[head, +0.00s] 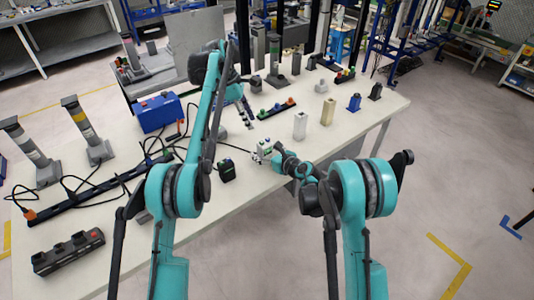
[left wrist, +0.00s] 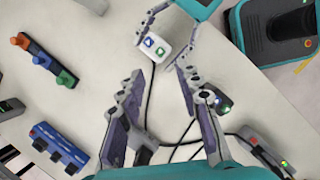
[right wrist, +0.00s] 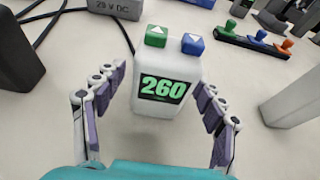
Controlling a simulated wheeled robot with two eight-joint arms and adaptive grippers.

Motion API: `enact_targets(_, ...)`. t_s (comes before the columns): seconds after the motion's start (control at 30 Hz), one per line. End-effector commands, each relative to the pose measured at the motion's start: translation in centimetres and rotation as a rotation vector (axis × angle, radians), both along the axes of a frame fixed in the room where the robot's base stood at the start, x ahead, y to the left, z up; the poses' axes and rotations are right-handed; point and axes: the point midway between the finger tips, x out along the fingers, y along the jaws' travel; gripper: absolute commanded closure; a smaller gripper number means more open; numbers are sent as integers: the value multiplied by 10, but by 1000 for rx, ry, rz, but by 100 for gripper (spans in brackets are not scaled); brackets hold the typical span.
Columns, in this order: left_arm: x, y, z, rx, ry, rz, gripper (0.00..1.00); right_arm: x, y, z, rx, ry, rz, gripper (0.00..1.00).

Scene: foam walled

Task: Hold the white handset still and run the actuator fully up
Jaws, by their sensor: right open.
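The white handset (head: 264,149) stands on the bench near its front edge. Grey columns (head: 85,125) stand at the left of the bench; I cannot tell which is the handset's actuator.
A blue box (head: 157,112) stands at the back left. A strip with coloured knobs (head: 276,108) lies behind the handset. A white block (head: 300,125) and a beige block (head: 328,111) stand to its right. Black cables cross the bench at left. A dark block (head: 227,171) stands near.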

Motion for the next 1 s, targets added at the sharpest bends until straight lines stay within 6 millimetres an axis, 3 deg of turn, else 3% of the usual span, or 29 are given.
enact_targets(0.1,0,0,0,0,0,0,66,0,0,0,0,0,0,29)
enact_targets(0.13,0,0,0,0,0,0,66,0,0,0,0,0,0,35)
enact_targets(0.33,0,0,0,0,0,0,66,0,0,0,0,0,0,86)
enact_targets(0.4,0,0,0,0,0,0,68,0,0,0,0,0,0,87)
enact_targets(0.53,0,0,0,0,0,0,100,0,0,0,0,0,0,87)
enact_targets(1.0,0,0,0,0,0,0,100,0,0,0,0,0,0,87)
